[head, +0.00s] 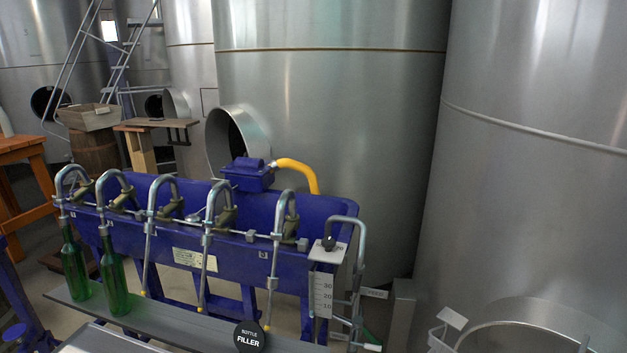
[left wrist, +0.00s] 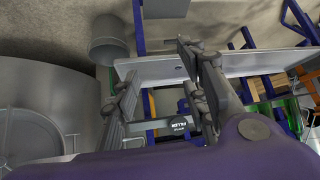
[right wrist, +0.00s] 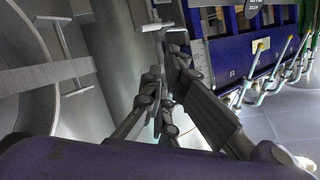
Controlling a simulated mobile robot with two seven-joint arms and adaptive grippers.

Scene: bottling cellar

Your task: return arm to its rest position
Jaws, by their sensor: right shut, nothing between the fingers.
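Neither of my grippers shows in the head view. In the left wrist view my left gripper (left wrist: 160,65) has its two fingers well apart, with nothing between them; the filler's parts show behind it. In the right wrist view my right gripper (right wrist: 165,65) is shut and empty, beside the end of the blue bottle filler. The blue bottle filler (head: 265,215) stands across the middle of the head view, with several curved metal spouts. Two green bottles (head: 74,265) (head: 115,280) stand upright under its two leftmost spouts.
Large steel tanks (head: 330,120) stand close behind and to the right of the filler. A grey shelf (head: 190,322) runs along its front, with a round black filler sign (head: 249,337). An orange wooden table (head: 22,150) and a crate on a barrel (head: 92,118) stand at the left.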

